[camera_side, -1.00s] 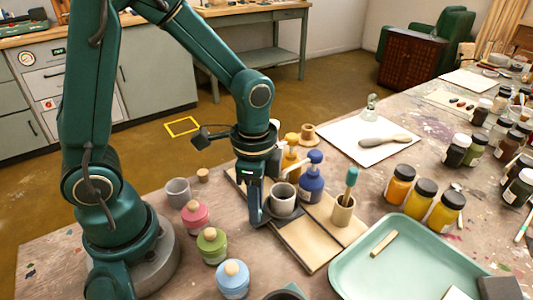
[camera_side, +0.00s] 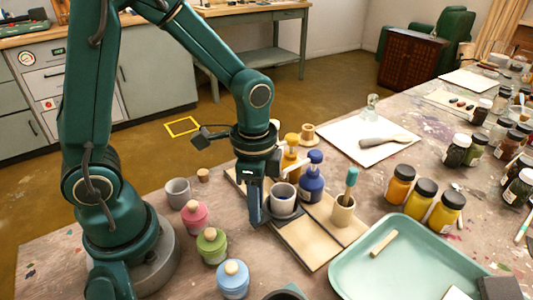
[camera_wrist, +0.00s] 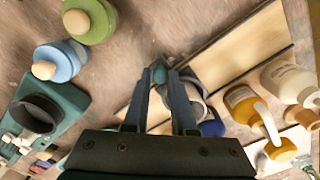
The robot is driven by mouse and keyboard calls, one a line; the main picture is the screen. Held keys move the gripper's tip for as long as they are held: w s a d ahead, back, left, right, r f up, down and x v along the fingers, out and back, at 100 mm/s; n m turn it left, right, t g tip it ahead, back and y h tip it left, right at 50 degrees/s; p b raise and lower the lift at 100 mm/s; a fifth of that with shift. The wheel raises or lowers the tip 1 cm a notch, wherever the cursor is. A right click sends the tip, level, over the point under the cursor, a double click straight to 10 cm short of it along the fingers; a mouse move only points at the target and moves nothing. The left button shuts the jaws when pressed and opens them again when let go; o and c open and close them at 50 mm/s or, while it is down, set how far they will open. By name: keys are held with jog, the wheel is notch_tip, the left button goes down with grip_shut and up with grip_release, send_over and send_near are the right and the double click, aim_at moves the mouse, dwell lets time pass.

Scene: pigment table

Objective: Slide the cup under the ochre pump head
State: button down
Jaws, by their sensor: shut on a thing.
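In the wrist view the cup (camera_wrist: 197,101) shows partly behind the right finger. The ochre pump bottle (camera_side: 290,160) stands behind the cup, partly hidden by my gripper and the blue bottle. In the wrist view it is clear, with a pale nozzle (camera_wrist: 243,103).
A wooden pot (camera_side: 343,212) with a teal-handled tool stands right of the cup. Pink (camera_side: 195,216), green (camera_side: 211,244) and blue (camera_side: 232,279) jars stand in front left. A green tray (camera_side: 385,275) lies at front right. A white-labelled bottle (camera_wrist: 290,80) stands beyond the ochre one.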

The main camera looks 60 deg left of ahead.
jog(key=shift+a, duration=0.1)
jog(key=a, duration=0.7)
jog(key=shift+d, duration=0.1)
jog(key=c, duration=0.7)
grip_release()
jog(key=shift+c, duration=0.2)
jog(key=shift+r, duration=0.1)
notch_tip(320, 180, up, 5)
